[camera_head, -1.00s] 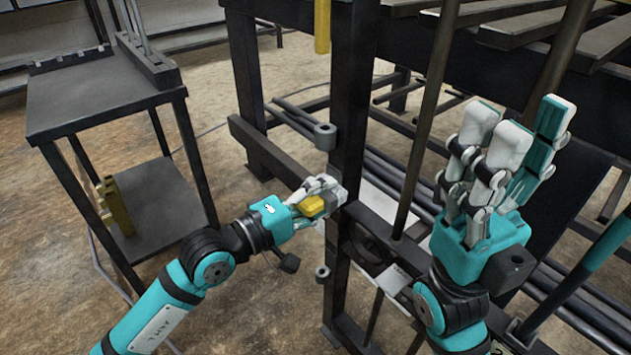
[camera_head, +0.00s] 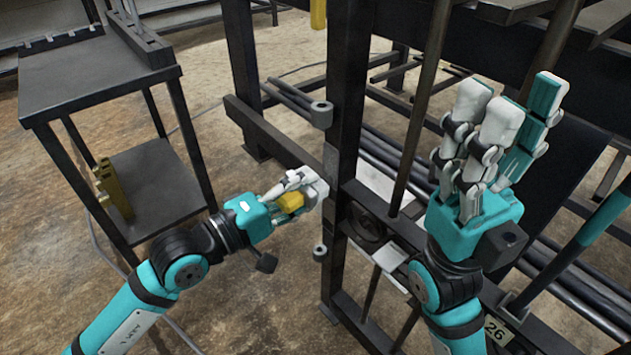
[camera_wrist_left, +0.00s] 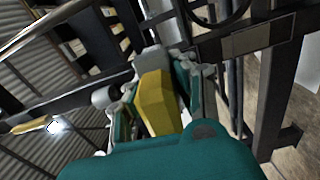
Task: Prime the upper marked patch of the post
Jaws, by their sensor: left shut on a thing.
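The dark upright post (camera_head: 346,90) stands in the middle of the head view. A slightly paler patch (camera_head: 330,160) shows on it just above my left gripper (camera_head: 310,187). My left gripper is shut on a yellow tool (camera_head: 291,201) with a grey block at its front, close to the post; I cannot tell whether it touches. The tool also shows in the left wrist view (camera_wrist_left: 158,103), with its grey block (camera_wrist_left: 150,60) beyond the fingers. A paler rectangle (camera_wrist_left: 258,40) on a dark bar shows there too. My right gripper (camera_head: 510,105) is open and empty, its fingers pointing up.
Two round grey lugs, an upper one (camera_head: 321,115) and a lower one (camera_head: 320,253), stick out from the post's left side. A dark shelf stand (camera_head: 95,85) is at the left, with a yellow piece (camera_head: 113,190) on its lower shelf.

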